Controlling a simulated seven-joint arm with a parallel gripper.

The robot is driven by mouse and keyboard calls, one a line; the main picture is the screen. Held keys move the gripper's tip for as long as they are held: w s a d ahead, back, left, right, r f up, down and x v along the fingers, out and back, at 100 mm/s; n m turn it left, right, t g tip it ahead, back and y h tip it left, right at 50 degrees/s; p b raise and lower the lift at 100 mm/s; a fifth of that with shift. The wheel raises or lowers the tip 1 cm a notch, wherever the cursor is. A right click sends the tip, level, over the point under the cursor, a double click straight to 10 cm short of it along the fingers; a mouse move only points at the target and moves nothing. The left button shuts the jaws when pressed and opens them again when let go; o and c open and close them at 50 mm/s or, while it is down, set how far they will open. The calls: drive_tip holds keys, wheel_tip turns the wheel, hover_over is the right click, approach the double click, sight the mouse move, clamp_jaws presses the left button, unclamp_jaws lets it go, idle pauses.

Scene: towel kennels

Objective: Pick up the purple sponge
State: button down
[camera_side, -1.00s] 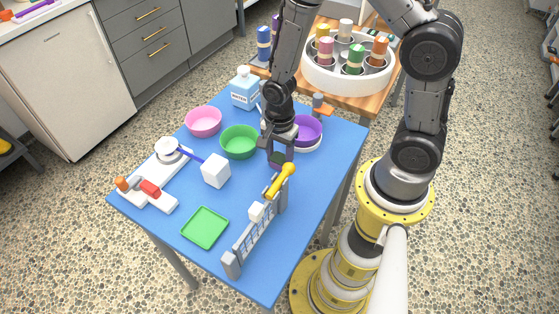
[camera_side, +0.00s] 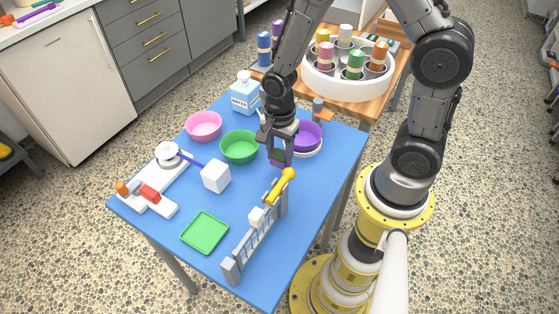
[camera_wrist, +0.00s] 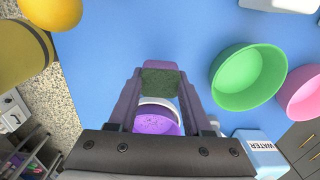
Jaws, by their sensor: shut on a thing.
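The purple sponge (camera_wrist: 161,65) is between my fingertips in the wrist view, with a dark green face turned toward the camera. In the side view the sponge (camera_side: 279,158) shows as a small purple block at the lower end of my gripper (camera_side: 278,148). My gripper (camera_wrist: 160,83) is shut on it, one finger on each side. It hangs over the blue table, between the green bowl and the purple bowl; the exact gap to the table is hard to tell.
The green bowl (camera_side: 239,148) is to the left, the purple bowl (camera_side: 308,136) to the right. A fence (camera_side: 255,240) with a yellow object (camera_side: 284,182) stands in front. A white cube (camera_side: 216,176), a pink bowl (camera_side: 204,126), a water jug (camera_side: 245,94) and a green tray (camera_side: 204,233) are also there.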

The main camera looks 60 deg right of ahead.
drive_tip(key=s+r, duration=0.9)
drive_tip(key=s, duration=0.5)
drive_tip(key=shift+d+r, duration=0.25)
drive_tip(key=shift+r, duration=0.15)
drive_tip(key=c, duration=1)
unclamp_jaws()
drive_tip(key=c, duration=0.5)
